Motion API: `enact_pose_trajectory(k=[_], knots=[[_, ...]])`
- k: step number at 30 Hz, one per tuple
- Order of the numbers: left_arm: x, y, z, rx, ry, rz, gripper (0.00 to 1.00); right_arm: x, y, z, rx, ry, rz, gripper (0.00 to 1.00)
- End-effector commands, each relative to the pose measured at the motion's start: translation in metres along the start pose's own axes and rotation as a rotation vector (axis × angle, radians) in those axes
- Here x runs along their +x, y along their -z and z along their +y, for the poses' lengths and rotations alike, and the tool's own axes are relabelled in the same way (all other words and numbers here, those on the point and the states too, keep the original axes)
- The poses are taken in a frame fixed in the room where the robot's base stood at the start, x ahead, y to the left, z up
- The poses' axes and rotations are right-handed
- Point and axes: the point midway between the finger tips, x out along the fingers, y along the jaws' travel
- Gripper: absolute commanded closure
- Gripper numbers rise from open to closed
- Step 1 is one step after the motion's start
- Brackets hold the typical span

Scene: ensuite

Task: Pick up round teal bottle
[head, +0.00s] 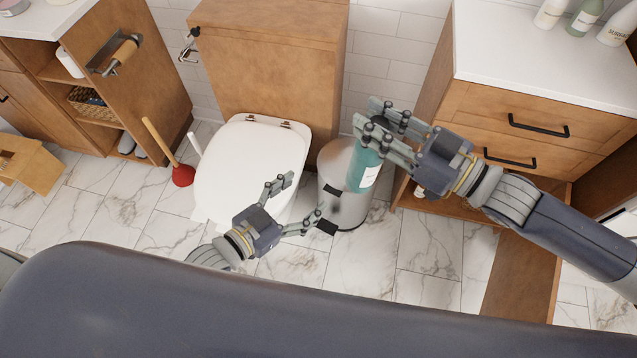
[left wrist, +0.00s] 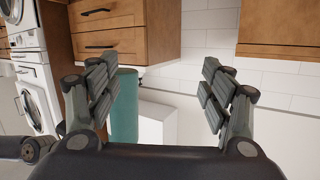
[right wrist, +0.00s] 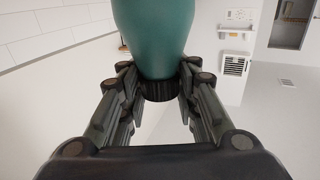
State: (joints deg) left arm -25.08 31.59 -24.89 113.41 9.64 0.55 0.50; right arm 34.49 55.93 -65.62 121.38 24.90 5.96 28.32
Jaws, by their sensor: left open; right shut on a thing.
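The round teal bottle (head: 364,172) with a white label hangs from my right gripper (head: 368,122), above the metal bin. In the right wrist view its teal body (right wrist: 155,35) is large, and my right fingers (right wrist: 155,90) are shut around its black cap (right wrist: 160,90). My left gripper (head: 306,203) is open and empty, lower and to the left of the bottle, in front of the toilet and bin. In the left wrist view the bottle (left wrist: 125,105) shows partly hidden behind the left-hand finger of my left gripper (left wrist: 158,78).
A round metal bin (head: 350,214) stands beside the white toilet (head: 245,170). A red plunger (head: 182,175) stands left of it. A drawer cabinet (head: 540,105) at the right bears several bottles. A cardboard box (head: 30,165) lies far left. Marble floor between is clear.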

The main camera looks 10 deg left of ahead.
Motion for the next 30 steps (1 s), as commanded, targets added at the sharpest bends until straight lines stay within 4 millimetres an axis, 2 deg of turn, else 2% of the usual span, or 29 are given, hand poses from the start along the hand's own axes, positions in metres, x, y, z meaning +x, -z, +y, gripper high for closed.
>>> enact_pose_trajectory(k=[1, 3, 6, 9, 12, 17, 23, 30], knots=[[-0.004, 0.024, 0.009, 0.002, -0.025, 0.044, 0.27, 0.000, 0.002, 0.000, -0.001, 0.001, 0.004, 1.00], [-0.009, 0.053, 0.020, 0.001, -0.054, 0.098, 0.27, 0.000, 0.002, 0.000, -0.001, 0.001, 0.004, 1.00], [-0.017, 0.086, 0.032, -0.001, -0.089, 0.160, 0.27, 0.000, 0.002, 0.000, -0.002, 0.002, 0.004, 1.00], [-0.024, 0.108, 0.041, -0.004, -0.113, 0.202, 0.27, 0.000, 0.002, 0.000, -0.001, 0.002, 0.004, 1.00], [-0.028, 0.120, 0.046, -0.007, -0.126, 0.224, 0.27, 0.000, 0.002, 0.000, -0.002, 0.002, 0.004, 1.00], [-0.022, 0.127, 0.048, -0.009, -0.130, 0.235, 0.27, 0.000, 0.002, 0.000, -0.002, 0.001, 0.004, 1.00], [0.004, 0.133, 0.051, -0.008, -0.128, 0.237, 0.27, 0.000, 0.002, 0.000, -0.002, 0.001, 0.004, 1.00], [0.043, 0.143, 0.056, -0.008, -0.129, 0.237, 0.27, 0.000, 0.002, 0.000, -0.002, 0.001, 0.004, 1.00]])
